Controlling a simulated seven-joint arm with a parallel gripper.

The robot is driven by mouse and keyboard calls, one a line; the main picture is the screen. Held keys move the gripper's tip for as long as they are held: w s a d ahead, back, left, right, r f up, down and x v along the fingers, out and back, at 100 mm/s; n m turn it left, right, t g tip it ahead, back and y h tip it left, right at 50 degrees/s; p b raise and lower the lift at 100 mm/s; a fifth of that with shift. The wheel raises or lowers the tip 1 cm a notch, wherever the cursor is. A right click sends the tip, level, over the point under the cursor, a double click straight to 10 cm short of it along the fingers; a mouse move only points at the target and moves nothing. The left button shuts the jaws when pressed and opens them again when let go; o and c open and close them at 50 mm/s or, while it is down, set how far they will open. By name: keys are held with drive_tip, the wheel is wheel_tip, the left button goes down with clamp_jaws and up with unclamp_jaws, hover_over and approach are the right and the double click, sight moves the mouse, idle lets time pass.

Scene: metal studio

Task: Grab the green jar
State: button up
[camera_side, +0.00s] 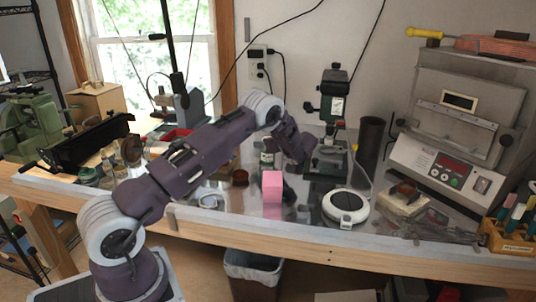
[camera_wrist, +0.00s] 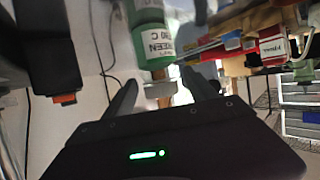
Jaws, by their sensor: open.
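The green jar (camera_wrist: 152,38) has a white label with dark lettering and shows at the top middle of the wrist view. It lies beyond the tips of my gripper (camera_wrist: 160,82), roughly in line with the space between the fingers. My gripper is open, with a dark finger on each side, and I see no grip on the jar. In the side view, a small dark jar with a pale label (camera_side: 267,157) stands just left of my gripper (camera_side: 300,158); I cannot tell its colour surely. The fingers are hard to make out there.
A round white device (camera_side: 345,207) and a dark cylinder (camera_side: 369,145) are to the right. A black stand (camera_side: 333,100) rises behind. Clutter fills the left side.

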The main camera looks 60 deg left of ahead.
drive_tip(key=x, duration=0.3)
clamp_jaws()
idle(0.3)
